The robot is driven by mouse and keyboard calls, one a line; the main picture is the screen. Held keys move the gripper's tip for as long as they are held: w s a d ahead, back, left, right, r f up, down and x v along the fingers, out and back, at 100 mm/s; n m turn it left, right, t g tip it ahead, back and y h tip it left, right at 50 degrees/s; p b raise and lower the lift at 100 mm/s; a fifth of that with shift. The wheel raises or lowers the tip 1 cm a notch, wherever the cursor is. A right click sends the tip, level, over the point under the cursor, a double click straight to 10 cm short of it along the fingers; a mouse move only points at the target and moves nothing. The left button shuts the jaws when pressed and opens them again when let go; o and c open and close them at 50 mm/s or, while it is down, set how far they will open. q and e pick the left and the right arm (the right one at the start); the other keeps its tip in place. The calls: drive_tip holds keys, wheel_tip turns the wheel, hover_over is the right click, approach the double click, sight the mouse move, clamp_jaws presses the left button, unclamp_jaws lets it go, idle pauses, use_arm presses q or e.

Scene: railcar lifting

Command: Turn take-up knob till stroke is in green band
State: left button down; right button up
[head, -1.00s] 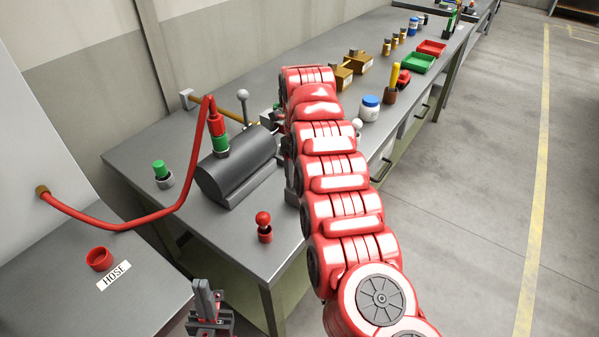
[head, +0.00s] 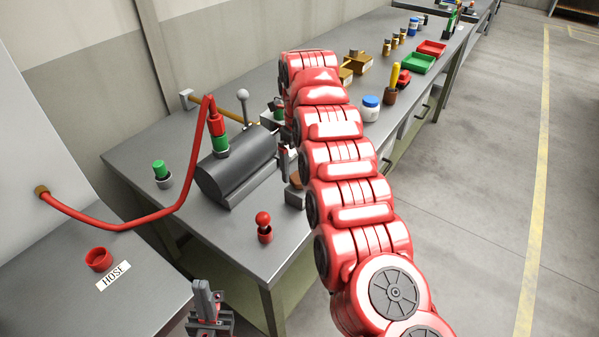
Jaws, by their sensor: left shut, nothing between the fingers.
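A dark grey cylinder (head: 235,166) lies on its mount on the workbench, with a red hose (head: 150,224) joined to its top by a red and green coupling. A small brown round part (head: 296,180) shows beside my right arm, near a grey block; I cannot tell whether it is the take-up knob. No green band is readable. My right arm covers the cylinder's right end. My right gripper (head: 286,162) is mostly hidden behind that arm, at the cylinder's right end. My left gripper (head: 207,300) is shut and empty at the bottom, in front of the bench.
A red ball-topped plug (head: 264,226) and a green-capped plug (head: 162,173) stand on the bench. A cabinet with a HOSE label (head: 114,275) and red cap is at left. A white jar (head: 370,108), brown boxes and trays stand farther along the bench. The floor at right is clear.

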sight(300, 176)
wheel_tip(300, 176, up, 4)
drive_tip(key=shift+w+d+r+p, duration=0.1)
drive_tip(key=shift+p, duration=0.7)
wheel_tip(300, 176, up, 10)
drive_tip(key=p, duration=1)
drive_tip(key=shift+r, duration=0.25)
